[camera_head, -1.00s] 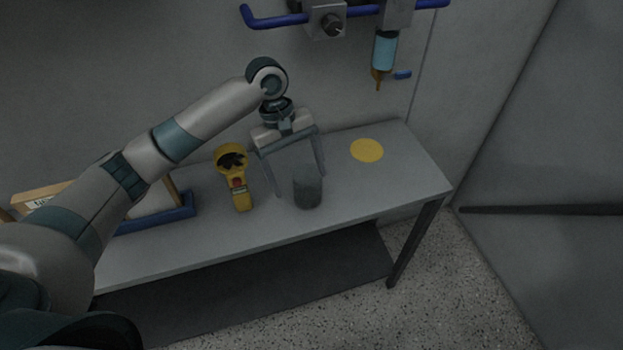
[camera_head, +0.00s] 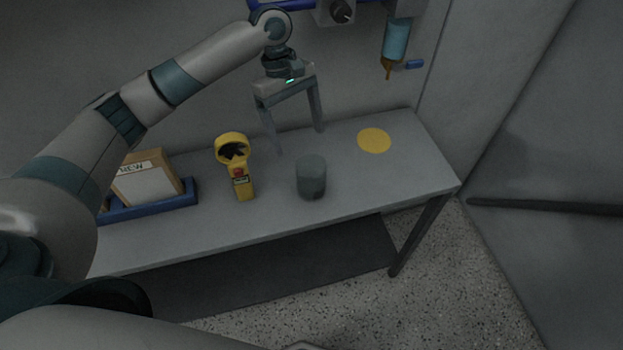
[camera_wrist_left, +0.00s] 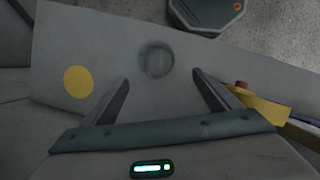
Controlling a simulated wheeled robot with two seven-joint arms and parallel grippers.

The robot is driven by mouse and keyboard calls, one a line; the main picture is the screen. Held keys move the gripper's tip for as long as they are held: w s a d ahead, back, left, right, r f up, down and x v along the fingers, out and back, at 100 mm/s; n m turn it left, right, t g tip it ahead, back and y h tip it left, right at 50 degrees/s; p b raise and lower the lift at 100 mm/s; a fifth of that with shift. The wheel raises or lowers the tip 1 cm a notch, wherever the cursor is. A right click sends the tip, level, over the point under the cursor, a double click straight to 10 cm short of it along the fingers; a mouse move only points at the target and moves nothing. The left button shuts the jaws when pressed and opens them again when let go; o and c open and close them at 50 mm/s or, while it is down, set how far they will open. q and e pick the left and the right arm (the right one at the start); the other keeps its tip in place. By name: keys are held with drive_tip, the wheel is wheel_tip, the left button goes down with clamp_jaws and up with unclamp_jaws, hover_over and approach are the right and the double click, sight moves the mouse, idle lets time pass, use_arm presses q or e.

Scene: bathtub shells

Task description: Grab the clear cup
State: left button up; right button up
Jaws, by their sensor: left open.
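The clear cup (camera_head: 311,178) stands upright on the grey table (camera_head: 270,215), looking dark and see-through. In the left wrist view the cup (camera_wrist_left: 156,60) shows as a round rim beyond and between the fingertips. My left gripper (camera_head: 299,142) is open and empty, above the table and behind the cup, apart from it. In the left wrist view its two fingers (camera_wrist_left: 160,76) are spread wide. My right gripper cannot be made out in these frames.
A yellow tool (camera_head: 238,170) with a red button lies left of the cup. A blue tray (camera_head: 150,206) with a box stands further left. A flat yellow disc (camera_head: 374,140) lies to the right. A blue dispenser (camera_head: 396,40) hangs on the wall behind.

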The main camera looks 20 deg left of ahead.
use_arm(q)
drive_tip(key=p, duration=0.2)
approach(306, 167)
drive_tip(key=s+d+f, duration=0.1)
drive_tip(key=f, duration=0.1)
drive_tip(key=s+d+f, duration=0.1)
drive_tip(key=s+f, duration=0.1)
drive_tip(key=s+d+f, duration=0.1)
drive_tip(key=f, duration=0.1)
drive_tip(key=shift+s+d, duration=0.15)
drive_tip(key=shift+d, duration=0.05)
drive_tip(key=shift+d+f+p, duration=0.2)
drive_tip(key=shift+f+p, duration=0.3)
drive_tip(key=shift+p, duration=0.15)
drive_tip(key=p+x, duration=0.1)
drive_tip(key=x, duration=0.2)
drive_tip(key=shift+d+f, duration=0.15)
drive_tip(key=shift+f, duration=0.4)
drive_tip(key=c, duration=1.1)
